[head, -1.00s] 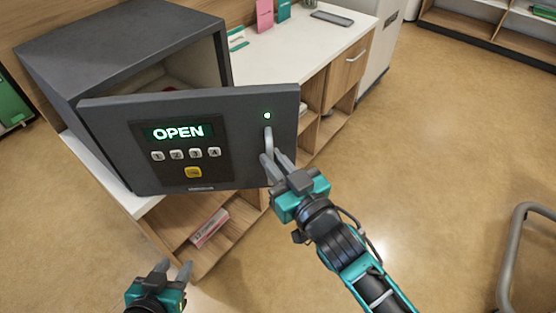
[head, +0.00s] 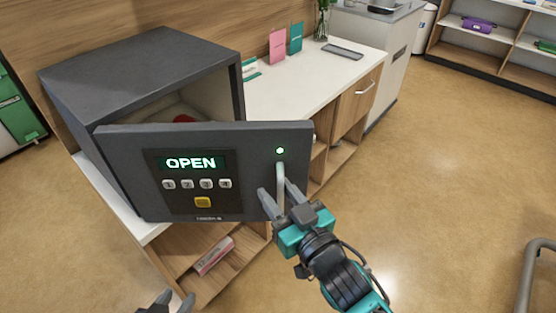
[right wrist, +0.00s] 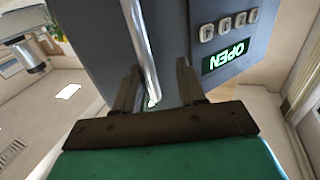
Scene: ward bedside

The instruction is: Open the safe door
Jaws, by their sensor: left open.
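The dark grey safe (head: 140,65) stands on the counter with its door (head: 245,150) swung outward, and part of the inside shows. The door panel's display (head: 191,163) reads OPEN, and a green light is lit above the handle. The metal bar handle (head: 280,176) is near the door's free edge. My right gripper (head: 277,188) is at the handle, with its fingers spread to either side of it. In the right wrist view the handle (right wrist: 139,45) runs between the parted fingers, with gaps visible. My left gripper (head: 177,297) is open and empty at the bottom edge, mostly cut off.
The white counter (head: 300,85) holds a pink card (head: 277,46), a teal card (head: 295,38) and a grey flat device (head: 342,51). A pink box (head: 214,256) lies on the shelf below. A metal rail (head: 530,280) is at the lower right. The floor between is clear.

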